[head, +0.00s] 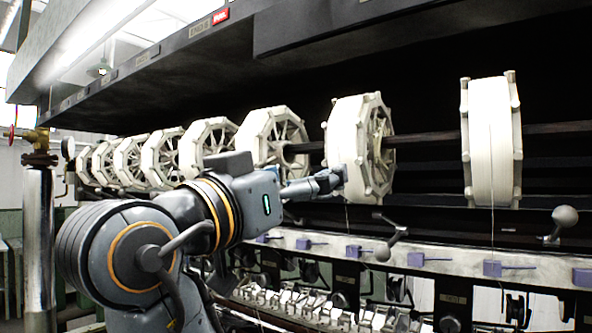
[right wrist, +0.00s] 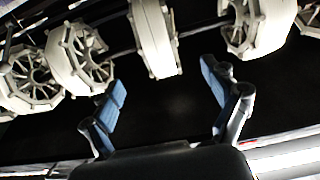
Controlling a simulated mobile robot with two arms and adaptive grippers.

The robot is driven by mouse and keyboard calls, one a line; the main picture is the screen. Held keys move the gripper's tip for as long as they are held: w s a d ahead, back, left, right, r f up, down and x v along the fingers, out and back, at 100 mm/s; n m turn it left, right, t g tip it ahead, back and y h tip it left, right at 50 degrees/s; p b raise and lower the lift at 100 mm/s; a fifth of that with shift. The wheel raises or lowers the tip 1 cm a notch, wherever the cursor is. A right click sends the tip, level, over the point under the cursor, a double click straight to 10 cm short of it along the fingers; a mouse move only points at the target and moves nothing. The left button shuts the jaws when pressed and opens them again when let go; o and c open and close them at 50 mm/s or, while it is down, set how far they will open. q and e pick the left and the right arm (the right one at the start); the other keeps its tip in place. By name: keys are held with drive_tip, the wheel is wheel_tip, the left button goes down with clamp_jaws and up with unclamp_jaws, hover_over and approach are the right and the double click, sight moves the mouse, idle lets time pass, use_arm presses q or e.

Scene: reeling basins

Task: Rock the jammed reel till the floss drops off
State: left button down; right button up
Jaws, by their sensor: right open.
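A row of white polygonal reels runs along a dark shaft. The nearest to my right gripper (head: 328,181) is a spoked reel (head: 346,140) with pale thread around its rim. The gripper overlaps this reel's lower left edge in the head view; I cannot tell whether they touch. In the right wrist view my right gripper (right wrist: 163,88) is open and empty, its blue-padded fingers wide apart. A reel (right wrist: 154,38) shows beyond the gap between them. I cannot tell which reel is jammed or pick out loose floss. My left gripper is not in view.
Another reel (head: 491,145) stands farther right, with a thread hanging below it. A pale rail (head: 340,246) with purple blocks runs below the reels. Ball-ended levers (head: 565,217) stick out in front. A dark housing (head: 410,30) overhangs the row.

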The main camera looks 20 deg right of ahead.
sight(338, 160)
drive_tip(key=p+x, duration=0.2)
drive_tip(key=x, duration=0.5)
drive_tip(key=shift+s+d, duration=0.1)
drive_tip(key=shift+s, duration=0.1)
drive_tip(key=x, duration=0.3)
drive_tip(key=shift+d+r+p, duration=0.1)
drive_tip(key=shift+r+p, duration=0.05)
drive_tip(key=shift+p, duration=0.15)
drive_tip(key=shift+w+d, duration=0.2)
drive_tip(key=shift+d, duration=0.1)
drive_tip(key=shift+w+d+r, duration=0.1)
drive_tip(key=shift+d+r, duration=0.05)
drive_tip(key=shift+d, duration=0.1)
drive_tip(key=shift+c, duration=0.8)
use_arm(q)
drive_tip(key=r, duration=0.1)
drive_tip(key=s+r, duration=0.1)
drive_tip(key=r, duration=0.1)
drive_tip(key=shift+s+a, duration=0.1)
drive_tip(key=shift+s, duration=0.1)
use_arm(e)
drive_tip(key=c, duration=1.2)
